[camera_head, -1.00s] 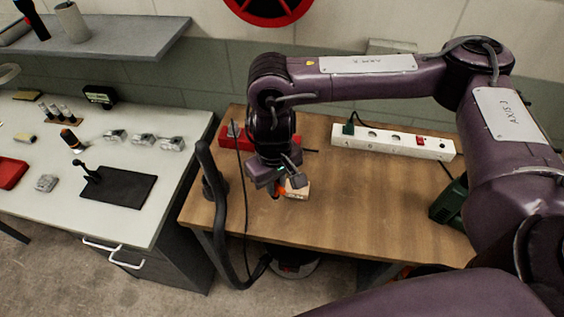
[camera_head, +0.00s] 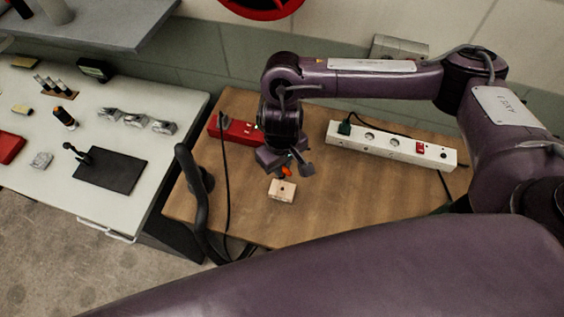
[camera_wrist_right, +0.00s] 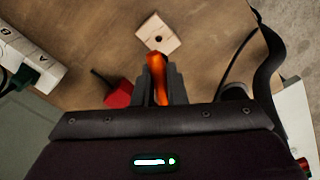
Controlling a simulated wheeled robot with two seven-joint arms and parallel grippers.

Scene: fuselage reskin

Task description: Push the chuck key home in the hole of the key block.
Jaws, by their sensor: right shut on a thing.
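The key block (camera_head: 282,191) is a small pale wooden block on the brown workbench (camera_head: 320,215). In the right wrist view the key block (camera_wrist_right: 157,35) shows a dark round hole in its top. My right gripper (camera_head: 288,170) is shut on the chuck key (camera_head: 287,171), whose orange part shows between the fingers. In the right wrist view the orange chuck key (camera_wrist_right: 157,77) sits between the fingers of my right gripper (camera_wrist_right: 160,88) and points towards the block. The key looks apart from the hole. The key's tip is hard to make out. My left gripper is not in view.
A white power strip (camera_head: 390,146) lies along the back of the workbench. A red object (camera_head: 235,129) lies at the back left, with a black cable and hose at the left edge. A pale bench (camera_head: 50,180) with tools stands further left. The bench front is clear.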

